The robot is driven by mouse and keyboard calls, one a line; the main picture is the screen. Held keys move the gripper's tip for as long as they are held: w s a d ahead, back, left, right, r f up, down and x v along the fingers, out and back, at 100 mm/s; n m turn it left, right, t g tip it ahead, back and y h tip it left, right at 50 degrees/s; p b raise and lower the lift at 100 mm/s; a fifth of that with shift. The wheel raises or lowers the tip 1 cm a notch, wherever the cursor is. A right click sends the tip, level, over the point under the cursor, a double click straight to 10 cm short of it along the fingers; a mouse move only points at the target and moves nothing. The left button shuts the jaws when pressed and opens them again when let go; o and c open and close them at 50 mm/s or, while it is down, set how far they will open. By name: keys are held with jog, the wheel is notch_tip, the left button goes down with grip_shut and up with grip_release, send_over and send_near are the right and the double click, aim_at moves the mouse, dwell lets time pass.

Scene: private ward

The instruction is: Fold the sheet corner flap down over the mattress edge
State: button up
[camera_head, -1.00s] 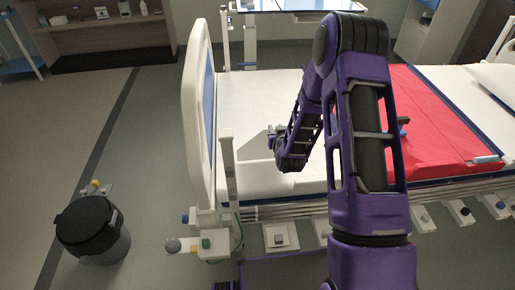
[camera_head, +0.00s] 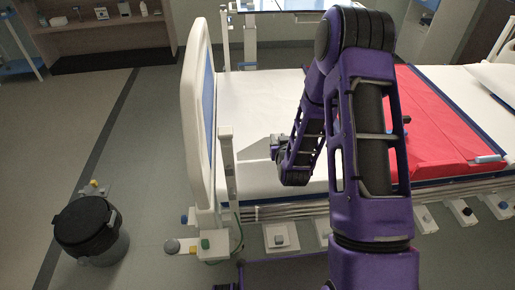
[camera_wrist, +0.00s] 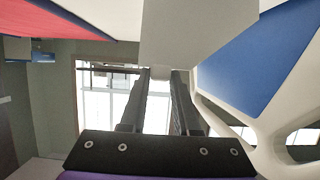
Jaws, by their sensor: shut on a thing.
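The white mattress (camera_head: 250,100) lies on the bed, its near edge beside the end board. The pale sheet corner flap (camera_head: 257,151) shows on the near end corner of the mattress, left of my gripper (camera_head: 276,146). In the wrist view the flap (camera_wrist: 198,30) is a flat grey-white panel at the top, and its lower edge meets the fingertips. My gripper (camera_wrist: 160,72) is shut on the flap; its two dark fingers show a narrow gap between them. My forearm hides part of the mattress edge in the head view.
The end board (camera_head: 197,115) with a blue panel stands close left of my gripper. A red cover (camera_head: 435,125) lies across the mattress to the right. A dark bin (camera_head: 87,228) stands on the floor at left. An overbed table (camera_head: 290,5) is behind.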

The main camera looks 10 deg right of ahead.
jog(key=s, duration=0.1)
jog(key=s+f+b, duration=0.1)
jog(key=s, duration=0.2)
jog(key=shift+f+b, duration=0.35)
jog(key=o, duration=1.2)
jog(key=shift+o, duration=0.2)
